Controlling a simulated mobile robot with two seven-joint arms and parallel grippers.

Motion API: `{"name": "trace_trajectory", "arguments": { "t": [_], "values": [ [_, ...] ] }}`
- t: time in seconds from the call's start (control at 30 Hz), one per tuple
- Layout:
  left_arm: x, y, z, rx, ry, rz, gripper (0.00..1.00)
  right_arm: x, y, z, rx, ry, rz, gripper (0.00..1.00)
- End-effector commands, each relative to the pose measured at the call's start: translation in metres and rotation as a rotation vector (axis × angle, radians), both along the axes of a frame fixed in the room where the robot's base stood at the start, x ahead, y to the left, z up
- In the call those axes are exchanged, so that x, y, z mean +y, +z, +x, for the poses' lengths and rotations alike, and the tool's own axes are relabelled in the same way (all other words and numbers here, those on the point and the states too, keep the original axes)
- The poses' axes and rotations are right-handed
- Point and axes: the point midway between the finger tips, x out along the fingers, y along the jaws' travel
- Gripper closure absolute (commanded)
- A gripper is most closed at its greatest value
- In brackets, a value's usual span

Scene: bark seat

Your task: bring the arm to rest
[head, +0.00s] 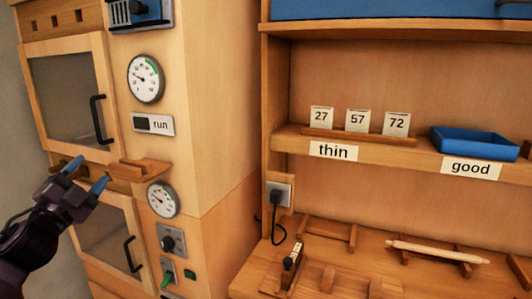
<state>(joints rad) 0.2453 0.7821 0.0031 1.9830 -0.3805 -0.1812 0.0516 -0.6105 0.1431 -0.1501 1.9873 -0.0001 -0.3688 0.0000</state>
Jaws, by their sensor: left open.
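My left gripper (87,174) comes in from the lower left, dark with two blue fingertips. The fingertips are apart with nothing seen between them. In the picture it overlaps the front of a wooden cabinet (225,110), between the upper door (70,95) and the lower door (103,237). A small wooden ledge (140,171) is just right of the fingertips; I cannot tell whether they touch. My right gripper is out of view.
A shelf at right holds number cards (357,122) and a blue tray (474,143). Below, a bench carries a pale rod (437,252) on supports.

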Motion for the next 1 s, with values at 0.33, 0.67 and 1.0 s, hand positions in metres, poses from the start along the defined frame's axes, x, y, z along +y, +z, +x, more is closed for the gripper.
{"name": "trace_trajectory", "arguments": {
  "t": [0.33,0.67,1.0],
  "values": [
    [-0.020,-0.213,-0.048,0.459,0.042,-0.414,0.42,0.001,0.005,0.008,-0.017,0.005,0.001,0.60],
    [-0.071,-0.373,-0.161,0.802,0.103,-0.796,0.42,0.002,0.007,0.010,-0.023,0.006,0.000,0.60],
    [-0.101,-0.455,-0.275,0.979,0.243,-0.993,0.42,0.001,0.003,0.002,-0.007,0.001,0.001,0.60]
  ]
}}
